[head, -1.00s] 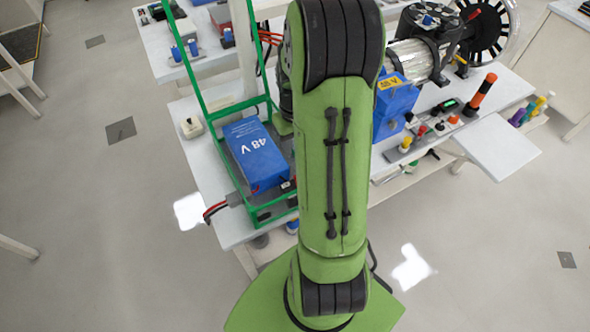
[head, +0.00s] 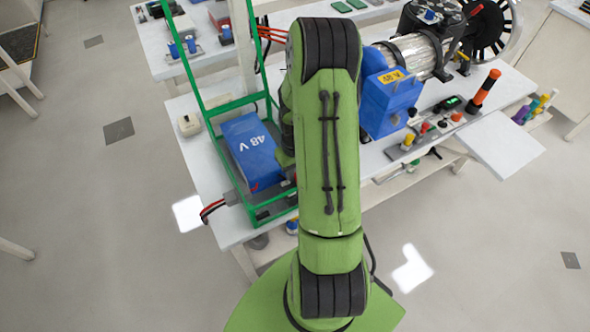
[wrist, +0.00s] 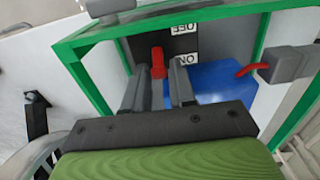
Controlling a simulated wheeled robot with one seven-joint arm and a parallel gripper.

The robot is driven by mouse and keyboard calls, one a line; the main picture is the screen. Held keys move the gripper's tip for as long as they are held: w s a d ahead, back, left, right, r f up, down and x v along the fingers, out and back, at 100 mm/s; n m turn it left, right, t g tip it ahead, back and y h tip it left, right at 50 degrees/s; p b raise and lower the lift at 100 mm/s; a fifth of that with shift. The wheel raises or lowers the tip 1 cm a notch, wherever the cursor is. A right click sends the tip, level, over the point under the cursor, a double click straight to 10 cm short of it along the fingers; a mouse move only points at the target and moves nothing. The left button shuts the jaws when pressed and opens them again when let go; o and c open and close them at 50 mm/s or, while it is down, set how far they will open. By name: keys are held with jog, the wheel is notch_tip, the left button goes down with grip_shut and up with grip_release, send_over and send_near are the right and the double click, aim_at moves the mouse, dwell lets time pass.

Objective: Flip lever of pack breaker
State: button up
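The blue 48 V pack (head: 253,150) sits inside a green frame (head: 207,112) on the white bench in the head view. In the wrist view the blue pack (wrist: 218,82) shows to the right of my gripper (wrist: 160,70). The fingers are apart, with gaps beside the lever; contact cannot be told. In the head view my arm hides the gripper and the breaker.
Green frame bars (wrist: 92,85) run close around my gripper in the wrist view. A grey connector (wrist: 285,63) with a red cable is at right. In the head view a blue box with a motor (head: 388,103) stands on the bench, right of my arm.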

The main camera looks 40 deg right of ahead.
grip_shut()
jog(key=shift+b, duration=0.45)
jog(key=t+b, duration=0.1)
jog(key=b, duration=0.1)
jog(key=s+t+h+b, duration=0.1)
jog(key=t+b, duration=0.1)
jog(key=b, duration=0.1)
jog(key=shift+s+a, duration=0.1)
jog(key=shift+s, duration=0.05)
jog(key=t+b, duration=0.1)
jog(key=b, duration=0.2)
jog(key=shift+s+a+t, duration=0.15)
jog(key=shift+s+t, duration=0.2)
jog(key=shift+t, duration=0.05)
jog(key=shift+s+r+t+h+b, duration=0.2)
jog(key=shift+t+h+b, duration=0.15)
jog(key=shift+b, duration=0.55)
jog(key=shift+w, duration=0.1)
jog(key=shift+o, duration=1.6)
grip_release()
jog(key=shift+a, duration=0.1)
